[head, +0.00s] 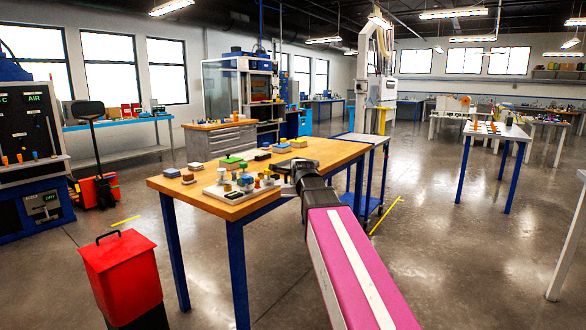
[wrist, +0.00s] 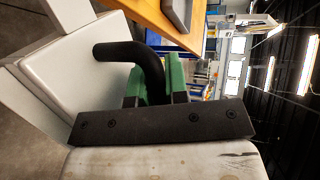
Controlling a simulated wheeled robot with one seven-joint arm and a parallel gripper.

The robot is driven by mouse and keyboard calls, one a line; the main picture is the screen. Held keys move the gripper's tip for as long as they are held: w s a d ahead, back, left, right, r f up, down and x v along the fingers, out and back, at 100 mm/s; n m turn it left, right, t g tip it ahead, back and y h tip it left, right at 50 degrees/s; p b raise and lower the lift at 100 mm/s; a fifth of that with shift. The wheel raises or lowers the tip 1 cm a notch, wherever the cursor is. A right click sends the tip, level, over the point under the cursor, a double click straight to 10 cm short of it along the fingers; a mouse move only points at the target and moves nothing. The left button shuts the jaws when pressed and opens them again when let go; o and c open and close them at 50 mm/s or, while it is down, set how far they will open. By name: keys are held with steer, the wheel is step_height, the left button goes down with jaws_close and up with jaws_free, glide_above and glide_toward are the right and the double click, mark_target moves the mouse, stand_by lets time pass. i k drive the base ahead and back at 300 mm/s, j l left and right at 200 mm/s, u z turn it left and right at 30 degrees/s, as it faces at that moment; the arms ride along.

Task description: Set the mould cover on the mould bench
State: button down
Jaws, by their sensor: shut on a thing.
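In the wrist view a pale, flat slab with a bent black handle, which looks like the mould cover (wrist: 65,75), is at the left. My gripper (wrist: 152,90) has green fingers shut around the handle's end. A dark bar with screws partly hides the grip. In the head view my gripper (head: 299,168) is at the front right edge of a wood-topped bench with blue legs, which looks like the mould bench (head: 328,152). The cover is not clear in the head view, and I cannot tell whether it touches the bench.
On the bench, a pale tray (head: 237,191) holds small bottles and jars. Flat blocks, one of them green (head: 231,163), lie along its back and left. A red bin (head: 125,270) stands at the front left. A grey-topped cart (head: 368,138) stands behind the bench.

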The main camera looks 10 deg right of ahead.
mark_target(317, 157)
steer(key=i+l+z, duration=0.1)
steer(key=z, duration=0.4)
steer(key=i+l+z, duration=0.2)
steer(key=z, duration=0.3)
steer(key=i+l+z, duration=0.1)
steer(key=i+z, duration=0.35)
steer(key=i, duration=0.25)
steer(key=i+u, duration=0.75)
steer(key=i+l+u, duration=0.15)
steer(key=u, duration=0.25)
steer(key=i+u, duration=0.4)
steer(key=u, duration=0.2)
